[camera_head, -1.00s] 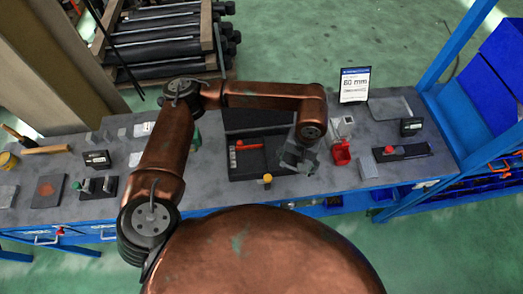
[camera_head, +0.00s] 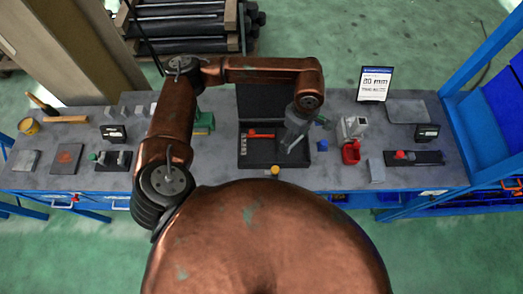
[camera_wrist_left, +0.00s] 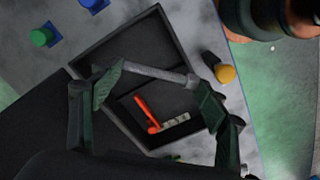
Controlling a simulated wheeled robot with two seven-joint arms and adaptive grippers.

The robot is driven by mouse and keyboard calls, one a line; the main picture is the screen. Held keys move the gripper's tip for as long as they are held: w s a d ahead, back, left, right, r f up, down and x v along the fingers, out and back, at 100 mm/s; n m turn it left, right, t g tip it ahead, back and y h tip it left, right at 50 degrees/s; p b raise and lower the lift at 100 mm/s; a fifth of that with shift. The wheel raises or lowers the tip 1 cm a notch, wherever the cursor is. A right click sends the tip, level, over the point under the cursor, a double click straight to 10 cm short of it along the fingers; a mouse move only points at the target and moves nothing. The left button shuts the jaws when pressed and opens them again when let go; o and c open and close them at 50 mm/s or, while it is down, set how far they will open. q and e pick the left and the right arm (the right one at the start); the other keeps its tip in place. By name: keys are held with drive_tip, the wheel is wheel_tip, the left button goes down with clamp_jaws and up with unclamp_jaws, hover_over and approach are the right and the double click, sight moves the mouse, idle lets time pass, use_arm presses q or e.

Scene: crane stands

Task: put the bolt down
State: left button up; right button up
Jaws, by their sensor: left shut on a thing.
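My left gripper (camera_head: 292,140) is over the right part of an open black case on the workbench. In the left wrist view, the gripper (camera_wrist_left: 158,90) is shut on a grey bolt (camera_wrist_left: 155,74), which spans between its two fingers. The bolt appears above the black case (camera_wrist_left: 120,45); its exact height is hard to tell. In the head view the bolt cannot be made out clearly. The case (camera_head: 246,160) has a raised lid and holds a red-handled tool (camera_head: 260,134) and a row of small grey pieces. My right gripper is not in view.
A yellow knob (camera_head: 275,170) stands at the case's front edge. To the right are a small blue piece (camera_head: 322,145), a red bin (camera_head: 351,153) and a sign (camera_head: 375,83). A green item (camera_head: 204,122) is left of the case. Bare bench lies between several items.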

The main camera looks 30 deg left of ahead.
use_arm(q)
drive_tip(key=s+a+f+p, duration=0.2)
drive_tip(key=a+f, duration=0.1)
drive_tip(key=a, duration=0.3)
hover_over(261, 154)
drive_tip(key=d, duration=0.1)
drive_tip(key=f, duration=0.4)
drive_tip(key=shift+w+f+p, duration=0.3)
drive_tip(key=shift+w+p, duration=0.05)
drive_tip(key=shift+p, duration=0.05)
drive_tip(key=shift+s+a+f, duration=0.1)
drive_tip(key=shift+a+f, duration=0.2)
drive_tip(key=shift+f, duration=0.1)
drive_tip(key=f, duration=0.1)
drive_tip(key=f+p, duration=0.1)
drive_tip(key=f, duration=0.1)
drive_tip(key=shift+s+a, duration=0.15)
drive_tip(key=shift+a, duration=0.05)
drive_tip(key=shift+f+p, duration=0.3)
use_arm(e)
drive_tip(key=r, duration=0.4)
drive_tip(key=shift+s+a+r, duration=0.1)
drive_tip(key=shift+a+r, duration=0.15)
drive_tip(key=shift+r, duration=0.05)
use_arm(q)
drive_tip(key=shift+f, duration=0.1)
